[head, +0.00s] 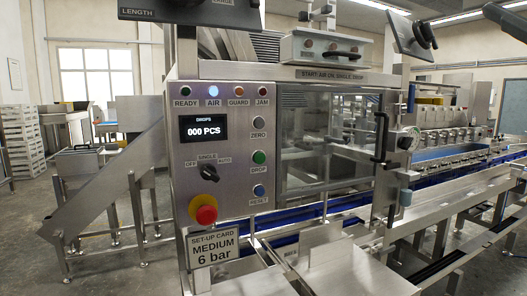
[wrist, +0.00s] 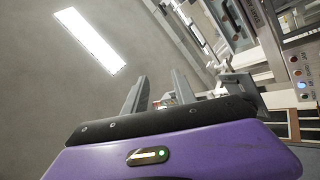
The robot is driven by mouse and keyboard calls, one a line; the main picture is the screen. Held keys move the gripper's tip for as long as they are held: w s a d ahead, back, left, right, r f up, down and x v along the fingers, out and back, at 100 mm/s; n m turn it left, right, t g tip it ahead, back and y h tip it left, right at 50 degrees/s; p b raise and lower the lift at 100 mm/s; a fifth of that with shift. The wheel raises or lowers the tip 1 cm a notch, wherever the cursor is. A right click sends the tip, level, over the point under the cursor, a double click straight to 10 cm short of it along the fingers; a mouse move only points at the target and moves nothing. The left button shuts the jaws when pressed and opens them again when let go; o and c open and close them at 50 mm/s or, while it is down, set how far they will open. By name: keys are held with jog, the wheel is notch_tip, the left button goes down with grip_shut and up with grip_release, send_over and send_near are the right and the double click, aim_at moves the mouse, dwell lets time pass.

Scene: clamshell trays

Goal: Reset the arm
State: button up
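My gripper (wrist: 158,84) shows in the wrist view with its two grey fingers apart and nothing visible between them. Its purple body fills the bottom of that view. The fingers point up past a ceiling light (wrist: 90,40), and the machine appears tilted at the right. I cannot make out my arm or gripper in the head view.
A steel machine has a control panel (head: 222,135) with a display reading 000 PCS, a red stop knob (head: 204,210) and a blue RESET button (head: 259,191). The AIR lamp (head: 213,91) is lit. A set-up card (head: 215,247) reads MEDIUM 6 bar. A clear guard (head: 305,130) stands right.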

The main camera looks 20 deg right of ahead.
jog(key=w+d+f+m+g+h, duration=0.1)
jog(key=w+f+m+g+h, duration=0.1)
jog(key=f+m+h, duration=0.9)
jog(key=w+d+f+m+g+h, duration=0.15)
jog(key=f+m, duration=0.55)
jog(key=f, duration=1)
jog(key=s+a+f+g+y, duration=0.1)
jog(key=a+f, duration=0.3)
jog(key=f, duration=0.2)
jog(key=a+f+y, duration=0.1)
jog(key=a+f, duration=0.3)
jog(key=f, duration=0.2)
jog(key=s+a+f+n+g+y, duration=0.3)
jog(key=s+a+f+y, duration=0.3)
jog(key=s+a+f, duration=0.5)
jog(key=s+a+f+n+g+y, duration=0.35)
jog(key=s+a+f+y, duration=0.25)
jog(key=s+a+f, duration=0.65)
notch_tip(320, 180, up, 12)
jog(key=w+d+p, duration=0.1)
jog(key=d+p, duration=0.1)
jog(key=p, duration=1.1)
jog(key=shift+w+d+r+p, duration=0.2)
jog(key=shift+w+d+p, duration=0.1)
jog(key=shift+w+d, duration=0.1)
jog(key=shift+f, duration=0.1)
